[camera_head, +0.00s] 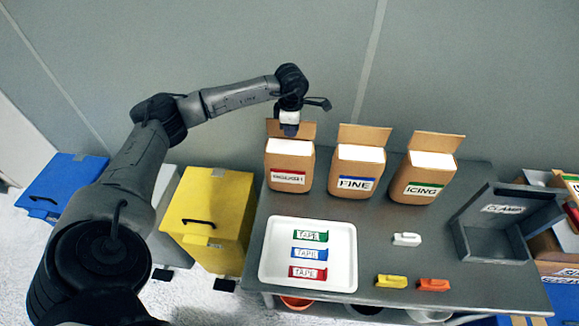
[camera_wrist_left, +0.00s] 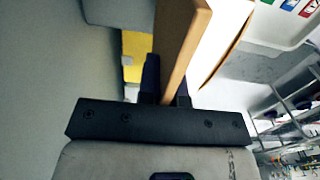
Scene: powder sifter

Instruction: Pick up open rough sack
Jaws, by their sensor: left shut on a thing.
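Three open brown sacks with raised back flaps stand in a row at the back of the grey table. The left one, the rough sack (camera_head: 288,182), has a red-banded label too small to read surely. My left gripper (camera_head: 289,128) reaches down from above and is shut on its back flap. In the left wrist view the rough sack's brown wall (camera_wrist_left: 186,45) stands between the dark fingers. The sack looks upright and at table level; I cannot tell whether its base touches the table. My right gripper is not in view.
The FINE sack (camera_head: 356,185) and ICING sack (camera_head: 424,180) stand close on the right. Yellow (camera_head: 212,215) and blue bins are left. Clamps and a grey CLAMP box (camera_head: 515,247) are right.

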